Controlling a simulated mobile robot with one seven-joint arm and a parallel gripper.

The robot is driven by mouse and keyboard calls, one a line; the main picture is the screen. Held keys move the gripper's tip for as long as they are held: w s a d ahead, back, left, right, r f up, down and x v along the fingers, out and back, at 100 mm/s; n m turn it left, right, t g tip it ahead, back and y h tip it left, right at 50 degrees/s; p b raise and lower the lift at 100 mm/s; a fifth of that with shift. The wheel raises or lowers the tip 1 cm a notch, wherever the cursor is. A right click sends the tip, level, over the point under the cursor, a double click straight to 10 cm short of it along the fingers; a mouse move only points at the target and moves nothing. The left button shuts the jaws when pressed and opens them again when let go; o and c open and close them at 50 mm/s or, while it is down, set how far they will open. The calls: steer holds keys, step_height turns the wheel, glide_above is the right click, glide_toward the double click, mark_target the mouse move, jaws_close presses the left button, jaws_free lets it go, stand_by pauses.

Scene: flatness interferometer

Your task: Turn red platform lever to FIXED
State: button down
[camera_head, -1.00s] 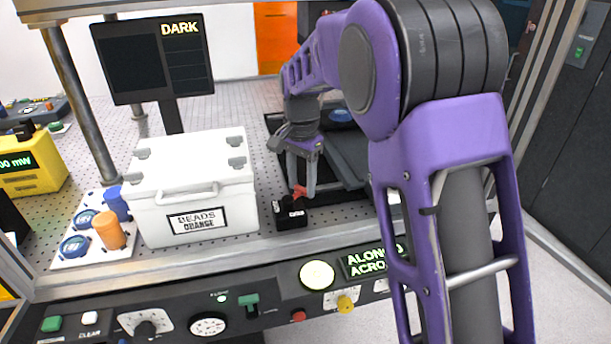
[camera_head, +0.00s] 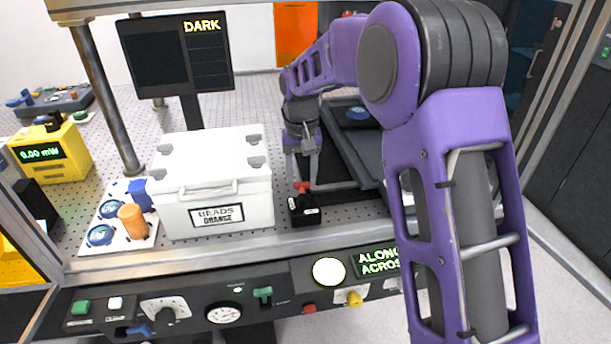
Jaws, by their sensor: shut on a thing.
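The red platform lever (camera_head: 302,187) stands on a small black block (camera_head: 304,209) with white labels, at the front edge of the perforated table. The labels are too small to read, so I cannot tell which mark the lever points to. My gripper (camera_head: 303,181) reaches down from above with its grey fingers at the lever's top and is shut on it. The fingers partly hide the lever.
A white case (camera_head: 215,180) marked BEADS ORANGE stands just left of the lever. A dark platform (camera_head: 350,150) lies behind and right. A control panel (camera_head: 200,300) runs along the front below. A DARK monitor (camera_head: 160,55) stands behind the case.

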mark_target(300, 183)
steer(key=shift+a+n, duration=0.2)
steer(key=shift+n, duration=0.2)
steer(key=shift+c, duration=1.6)
jaws_free()
step_height(300, 183, up, 18)
steer(key=shift+f, duration=0.25)
